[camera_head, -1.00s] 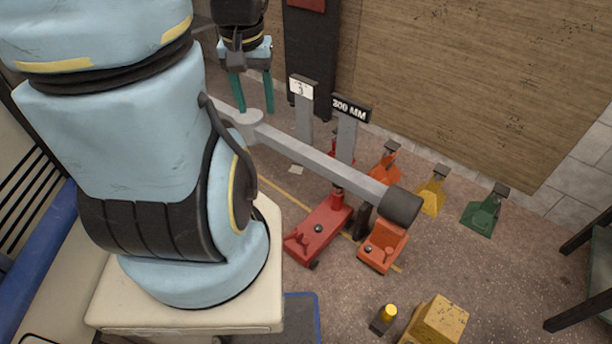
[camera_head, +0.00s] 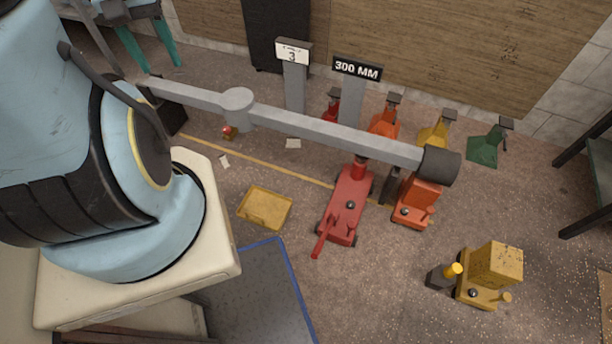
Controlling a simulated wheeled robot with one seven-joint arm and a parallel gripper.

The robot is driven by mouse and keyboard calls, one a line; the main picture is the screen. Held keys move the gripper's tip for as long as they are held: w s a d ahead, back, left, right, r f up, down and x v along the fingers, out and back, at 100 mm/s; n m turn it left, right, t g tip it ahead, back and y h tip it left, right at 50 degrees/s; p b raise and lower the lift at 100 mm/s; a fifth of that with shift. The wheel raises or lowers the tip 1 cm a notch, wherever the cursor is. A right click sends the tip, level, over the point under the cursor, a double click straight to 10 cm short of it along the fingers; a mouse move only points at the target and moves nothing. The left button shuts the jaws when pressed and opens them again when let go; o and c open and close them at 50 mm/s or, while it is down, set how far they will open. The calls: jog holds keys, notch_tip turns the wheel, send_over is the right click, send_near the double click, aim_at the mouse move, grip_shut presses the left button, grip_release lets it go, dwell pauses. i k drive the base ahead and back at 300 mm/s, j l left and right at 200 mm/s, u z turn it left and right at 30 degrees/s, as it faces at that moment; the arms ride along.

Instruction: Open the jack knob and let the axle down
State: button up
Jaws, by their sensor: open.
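The grey axle (camera_head: 335,134) runs across the view, with a round hub (camera_head: 237,106) and a dark drum (camera_head: 440,166) at its right end. A red trolley jack (camera_head: 346,208) stands under its right part, its post reaching up to the axle; contact is hard to tell. The jack has a small dark knob (camera_head: 350,205) and a red handle (camera_head: 322,238). An orange jack (camera_head: 413,205) with a similar knob stands beside it, below the drum. My gripper (camera_head: 164,69), with teal fingers, is open and empty at the upper left, well away from the jacks.
A "300 MM" sign (camera_head: 357,68) and a "3" sign (camera_head: 293,52) stand behind the axle. Orange, yellow and green stands (camera_head: 489,148) line the wall. A yellow tray (camera_head: 265,208) and a yellow machine (camera_head: 492,272) sit on the floor. Open floor lies in front of the red jack.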

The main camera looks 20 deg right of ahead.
aim_at(351, 204)
jog(key=i+j, duration=0.2)
jog(key=j, duration=0.15)
jog(key=i+j, duration=0.2)
jog(key=i+j+z, duration=0.1)
jog(key=j, duration=0.35)
jog(key=i+j, duration=0.4)
jog(key=j, duration=0.25)
jog(key=i+j+z, duration=0.1)
jog(key=j, duration=0.25)
jog(key=z, duration=0.45)
jog(key=j+z, duration=0.1)
jog(key=z, duration=0.8)
jog(key=j+z, duration=0.15)
jog(key=z, duration=0.8)
jog(key=j+z, duration=0.15)
jog(key=z, duration=0.3)
jog(key=i+l, duration=0.75)
jog(key=l, duration=0.2)
jog(key=i+l+u, duration=0.15)
jog(key=u, duration=0.3)
jog(key=i+l+u, duration=0.1)
jog(key=u, duration=0.3)
jog(key=l+u, duration=0.45)
jog(key=j+u, duration=0.1)
jog(key=u, duration=0.7)
jog(key=i+l, duration=0.05)
